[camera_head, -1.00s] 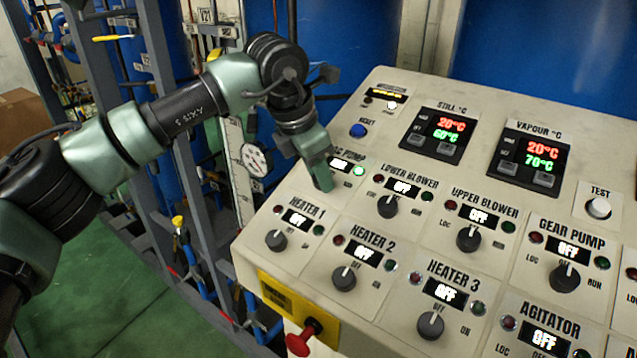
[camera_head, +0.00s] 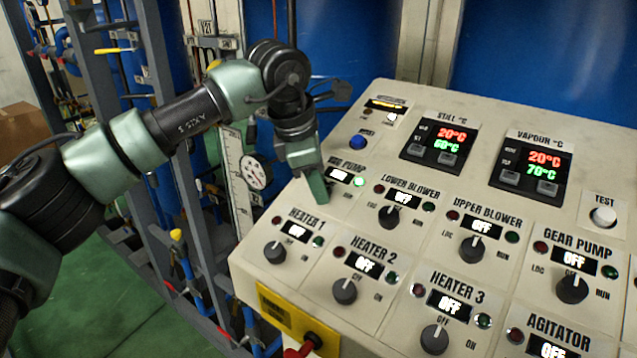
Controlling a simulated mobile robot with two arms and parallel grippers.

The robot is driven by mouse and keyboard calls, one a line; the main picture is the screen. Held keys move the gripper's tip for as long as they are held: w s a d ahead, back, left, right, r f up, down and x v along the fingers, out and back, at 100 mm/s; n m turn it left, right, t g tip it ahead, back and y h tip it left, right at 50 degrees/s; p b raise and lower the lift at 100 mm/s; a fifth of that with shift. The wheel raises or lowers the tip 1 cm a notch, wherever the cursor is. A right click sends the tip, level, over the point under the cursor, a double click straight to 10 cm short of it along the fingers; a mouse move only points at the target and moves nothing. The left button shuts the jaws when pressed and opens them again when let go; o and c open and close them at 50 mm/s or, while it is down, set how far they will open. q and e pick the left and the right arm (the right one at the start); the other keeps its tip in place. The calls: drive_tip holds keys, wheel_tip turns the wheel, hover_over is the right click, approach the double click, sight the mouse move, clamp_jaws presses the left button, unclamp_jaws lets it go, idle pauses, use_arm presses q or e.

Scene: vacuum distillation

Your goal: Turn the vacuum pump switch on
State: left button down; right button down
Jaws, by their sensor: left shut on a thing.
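The vacuum pump section, labelled "PUMP" with its first letters partly covered, is near the left edge of the sloping control panel (camera_head: 245,262). Its small lit display (camera_head: 340,175) is partly covered by my gripper, so I cannot read it fully. The green lamp (camera_head: 359,182) beside the display glows. My left gripper (camera_head: 317,192) reaches down to the panel just below that display and is shut on the vacuum pump switch. The switch itself is hidden behind the fingers. My right gripper is not in view.
Close by are the Heater 1 knob (camera_head: 275,252), the Lower Blower knob (camera_head: 390,217) and a blue reset button (camera_head: 357,142). A red button (camera_head: 303,350) sticks out at the panel's front. A pressure gauge (camera_head: 256,173) and pipework stand left of the panel.

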use_arm(q)
drive_tip(key=c, duration=1)
unclamp_jaws()
drive_tip(key=shift+c, duration=0.2)
drive_tip(key=b+v, duration=0.2)
drive_tip(key=v, duration=0.5)
drive_tip(key=shift+r, duration=0.4)
drive_tip(key=shift+s, duration=0.1)
